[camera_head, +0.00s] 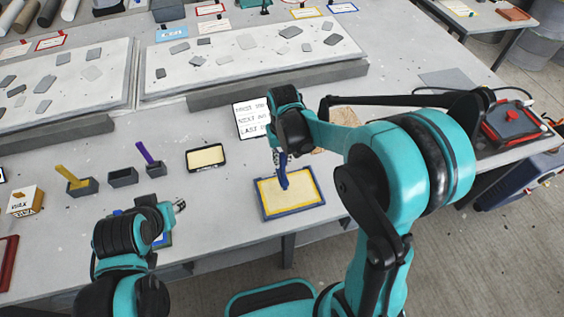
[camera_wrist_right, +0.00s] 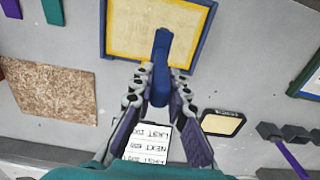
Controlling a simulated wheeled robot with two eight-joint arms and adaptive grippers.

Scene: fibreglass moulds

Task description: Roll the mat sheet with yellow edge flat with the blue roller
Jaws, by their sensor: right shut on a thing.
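The mat sheet with yellow edge (camera_head: 304,188) lies on a blue-rimmed board near the table's front edge. It also shows at the top of the right wrist view (camera_wrist_right: 127,36), pale with a yellow border. My right gripper (camera_head: 283,158) is shut on the blue roller (camera_head: 283,181), which points down over the sheet. In the right wrist view the roller (camera_wrist_right: 160,72) sits between the fingers, its far end over the sheet's near part; I cannot tell whether it touches. My left gripper (camera_head: 179,206) hangs at the front left, away from the sheet; its jaws are too small to read.
A black-framed cream pad (camera_head: 205,158) lies left of the sheet. Small dark trays (camera_head: 123,177) with yellow and purple tools, a wax box (camera_head: 25,201) and a red-black device (camera_head: 508,123) are farther off.

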